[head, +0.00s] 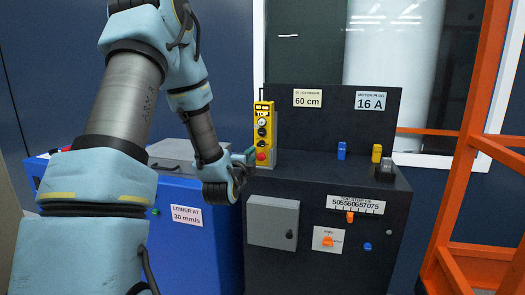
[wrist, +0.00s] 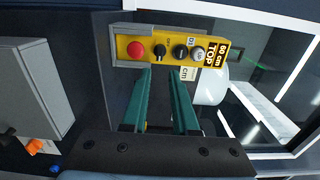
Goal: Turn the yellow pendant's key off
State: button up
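The yellow pendant (head: 264,145) stands upright on the dark bench in the head view, with a red button low on its face and several dark controls above. In the wrist view the pendant (wrist: 122,35) lies sideways, with the red button (wrist: 135,49) at left. A small black control (wrist: 160,47), which may be the key, sits beside the red button; its setting is too small to read. My gripper (wrist: 163,78) has two teal fingers, apart with nothing between them. Their tips are just short of the pendant's face, below that control in the picture. The gripper (head: 249,153) also shows beside the pendant's lower part.
A blue plug (head: 342,151) and a yellow plug (head: 376,153) stand on the bench to the right. A grey box (head: 273,222) and orange switches (head: 328,241) are on the bench front. A blue cabinet (head: 190,250) is at left, and an orange frame (head: 465,150) rises at right.

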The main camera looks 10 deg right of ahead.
aim_at(260, 146)
jog(key=p+x, duration=0.2)
jog(key=x, duration=0.7)
jog(key=shift+w+d, duration=0.1)
jog(key=shift+w, duration=0.15)
grip_shut()
